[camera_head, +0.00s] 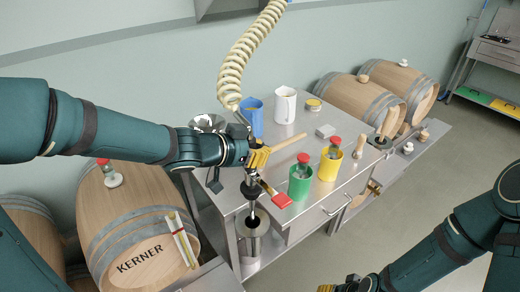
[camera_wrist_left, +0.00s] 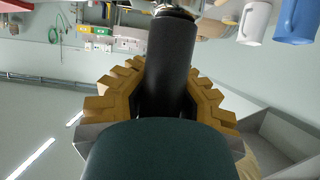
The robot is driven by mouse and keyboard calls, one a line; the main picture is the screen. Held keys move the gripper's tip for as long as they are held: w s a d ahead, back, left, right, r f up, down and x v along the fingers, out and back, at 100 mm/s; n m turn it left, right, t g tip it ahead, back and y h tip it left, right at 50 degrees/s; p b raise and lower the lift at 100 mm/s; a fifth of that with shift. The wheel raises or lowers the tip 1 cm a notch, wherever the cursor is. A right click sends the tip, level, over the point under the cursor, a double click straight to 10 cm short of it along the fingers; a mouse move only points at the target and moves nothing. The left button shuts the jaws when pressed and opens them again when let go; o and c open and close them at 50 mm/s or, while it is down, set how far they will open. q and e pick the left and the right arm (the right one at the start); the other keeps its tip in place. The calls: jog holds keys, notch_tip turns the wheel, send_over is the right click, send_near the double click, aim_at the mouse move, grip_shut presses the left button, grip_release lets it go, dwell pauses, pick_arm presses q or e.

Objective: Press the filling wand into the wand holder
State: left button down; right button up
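The filling wand (camera_head: 251,190) hangs upright below the cream coiled hose (camera_head: 235,68), at the left front corner of the steel table. My left gripper (camera_head: 257,160) is around its black grip; the grip (camera_wrist_left: 172,65) shows between the yellow fingers in the left wrist view, and the gripper looks shut on it. The wand's thin lower end points down into or just over a steel cylinder (camera_head: 250,246), which seems to be the wand holder; I cannot tell how deep. My right gripper (camera_head: 345,287) is partly visible at the bottom edge, its fingers mostly cut off.
The steel table (camera_head: 345,192) holds a blue jug (camera_head: 252,115), a white jug (camera_head: 285,106), a green cup (camera_head: 299,187) and a yellow cup (camera_head: 329,168) with red-capped bottles, and a red-ended tool (camera_head: 282,201). A KERNER barrel (camera_head: 135,225) stands left. The floor at right is clear.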

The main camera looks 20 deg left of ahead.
pick_arm(q)
jog(key=shift+f+b, duration=2.1)
jog(key=shift+f, duration=0.75)
jog(key=shift+f+b, duration=1)
jog(key=shift+f, duration=0.25)
jog(key=shift+f+b, duration=1.05)
jog(key=shift+f, duration=0.3)
jog(key=shift+f+b, duration=0.95)
jog(key=shift+f, duration=0.8)
jog(key=c, duration=1.1)
grip_release()
jog(key=shift+o, duration=0.2)
